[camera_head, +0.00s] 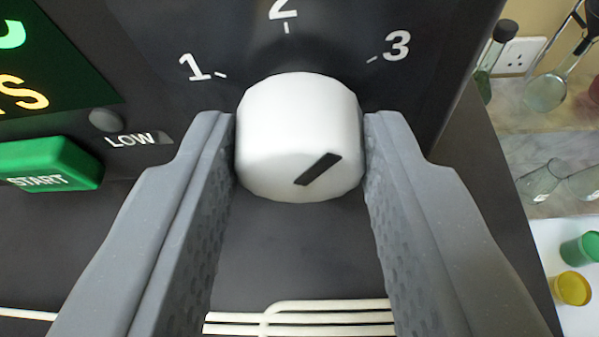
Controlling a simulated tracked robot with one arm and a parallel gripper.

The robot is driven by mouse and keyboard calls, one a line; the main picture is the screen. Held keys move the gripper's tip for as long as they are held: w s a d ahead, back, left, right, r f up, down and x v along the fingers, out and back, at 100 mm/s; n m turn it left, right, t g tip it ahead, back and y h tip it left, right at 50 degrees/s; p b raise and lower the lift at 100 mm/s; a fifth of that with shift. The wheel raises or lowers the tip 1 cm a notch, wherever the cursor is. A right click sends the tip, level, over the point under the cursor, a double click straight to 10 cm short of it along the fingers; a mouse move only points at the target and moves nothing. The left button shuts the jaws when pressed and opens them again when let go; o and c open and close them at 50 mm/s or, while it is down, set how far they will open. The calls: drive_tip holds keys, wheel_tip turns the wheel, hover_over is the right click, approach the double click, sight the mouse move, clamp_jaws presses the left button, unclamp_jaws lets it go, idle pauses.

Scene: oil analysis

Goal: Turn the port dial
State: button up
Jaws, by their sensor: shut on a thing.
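The port dial (290,120) is a white round knob on a black panel, in the middle of the head camera view. A black pointer mark on its face slants up to the right, in the direction of the number 3 (397,46). The numbers 1 (194,67) and 2 (284,8) are printed to the left and above. My gripper (300,150) has one grey finger on each side of the dial and is shut on it.
A green START button (50,163) sits left of my gripper, with a small round LOW lamp (106,120) above it. A lit display (50,70) is at the upper left. Glass flasks (545,92) and green (582,249) and yellow (572,289) cups stand at the right.

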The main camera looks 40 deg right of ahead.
drive_tip(key=shift+s+d+f+m+t+y+b, duration=0.1)
drive_tip(key=shift+f+m+t+y+b, duration=0.15)
drive_tip(key=shift+m+t+b, duration=0.4)
drive_tip(key=shift+d+f+m+t+y+b, duration=0.15)
drive_tip(key=shift+m+y+b, duration=0.15)
drive_tip(key=shift+m, duration=0.65)
drive_tip(key=shift+a+r, duration=0.1)
drive_tip(key=o, duration=0.7)
drive_tip(key=shift+o, duration=1.3)
drive_tip(key=shift+s+a+r+b, duration=0.3)
drive_tip(key=shift+s+a+b, duration=0.1)
drive_tip(key=shift+a+b, duration=0.15)
drive_tip(key=b+v, duration=0.3)
drive_tip(key=v, duration=0.9)
drive_tip(key=shift+s+b, duration=0.2)
drive_tip(key=shift+b, duration=0.1)
